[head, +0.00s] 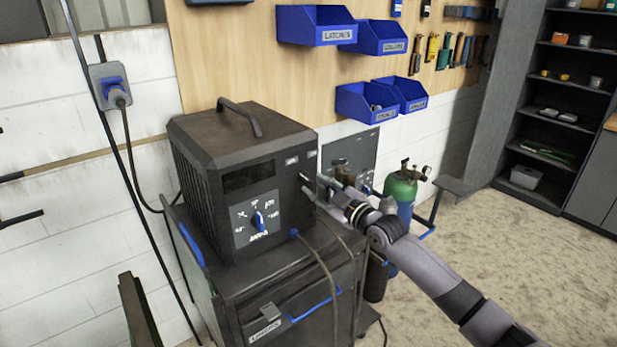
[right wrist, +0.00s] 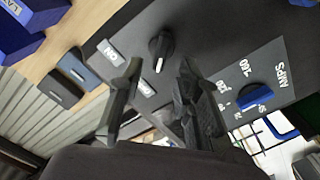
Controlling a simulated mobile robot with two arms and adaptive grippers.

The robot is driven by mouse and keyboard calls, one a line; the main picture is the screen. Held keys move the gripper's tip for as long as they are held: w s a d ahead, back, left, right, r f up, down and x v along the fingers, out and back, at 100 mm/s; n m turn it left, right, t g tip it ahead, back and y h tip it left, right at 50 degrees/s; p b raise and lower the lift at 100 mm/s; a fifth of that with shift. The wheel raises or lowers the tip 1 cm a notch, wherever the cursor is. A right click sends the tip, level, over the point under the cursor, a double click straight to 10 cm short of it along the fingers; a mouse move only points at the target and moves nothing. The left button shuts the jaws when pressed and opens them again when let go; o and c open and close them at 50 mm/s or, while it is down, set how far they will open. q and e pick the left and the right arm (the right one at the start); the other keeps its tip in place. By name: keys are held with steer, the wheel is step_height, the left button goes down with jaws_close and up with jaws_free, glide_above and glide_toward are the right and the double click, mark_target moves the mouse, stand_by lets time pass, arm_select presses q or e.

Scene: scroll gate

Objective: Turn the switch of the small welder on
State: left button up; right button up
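The welder (head: 205,140) is a dark box with a top handle, standing on a cart. Its black switch knob (right wrist: 160,45) shows in the right wrist view with a white mark pointing down, toward the OFF label side. The ON label (right wrist: 112,50) and OFF label (right wrist: 147,87) lie beside it. My right gripper (head: 312,185) is at the right part of the welder's front. In the right wrist view its open fingers (right wrist: 160,66) have the knob beyond the gap between their tips; contact cannot be told. My left gripper is not in view.
A blue amps knob (head: 260,221) sits on the welder's front, lower left of the switch. Cables hang before the cart (head: 270,275). A second grey panel (head: 350,152) and a green gas cylinder (head: 400,188) stand behind my right arm. Floor at right is clear.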

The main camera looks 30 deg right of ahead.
mark_target(307, 180)
steer(key=shift+w+a, duration=0.2)
steer(key=shift+w, duration=2.1)
steer(key=shift+c, duration=0.2)
jaws_close()
